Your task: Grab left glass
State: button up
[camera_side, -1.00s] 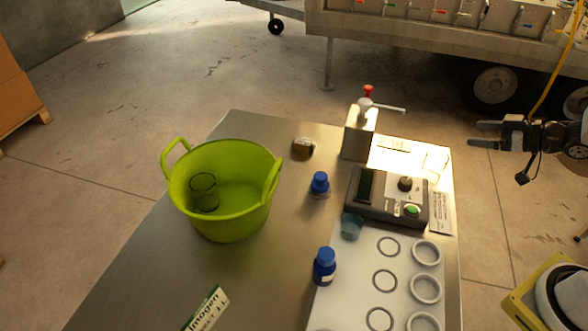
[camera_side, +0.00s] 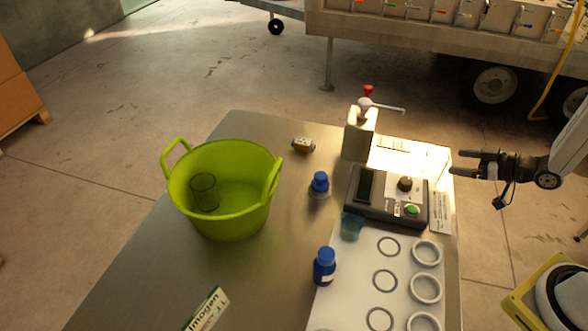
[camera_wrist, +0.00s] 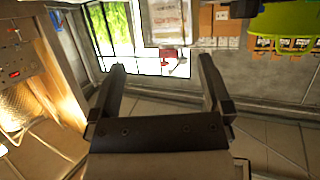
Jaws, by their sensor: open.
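A clear, dark-tinted glass (camera_side: 205,193) stands inside the green tub (camera_side: 235,222), toward its left side. A small teal cup or glass (camera_side: 352,227) stands on the table, just below the grey device. My gripper (camera_side: 454,163) is right of the table in the side view, off to the right of the device and far from both glasses. Its fingers point left, apart, with nothing between them. In the wrist view my gripper (camera_wrist: 162,66) is also open and empty. Neither glass can be made out in the wrist view.
The metal table (camera_side: 265,270) holds two blue-capped bottles (camera_side: 324,268) (camera_side: 320,183), a dispenser (camera_side: 360,135) with a red top, the grey device (camera_side: 385,198), a white plate with rings (camera_side: 345,290) and a small block (camera_side: 303,145). The table is clear between tub and bottles.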

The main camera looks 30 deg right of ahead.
aim_at(437, 157)
jog(key=shift+w+a+f, duration=0.25)
jog(key=shift+w+f, duration=0.05)
jog(key=shift+w, duration=0.3)
jog(key=shift+x, duration=2.6)
jog(key=c, duration=1.1)
jog(key=shift+r, duration=0.2)
jog(key=shift+c, duration=0.2)
notch_tip(437, 157, up, 10)
jog(key=shift+f, duration=0.15)
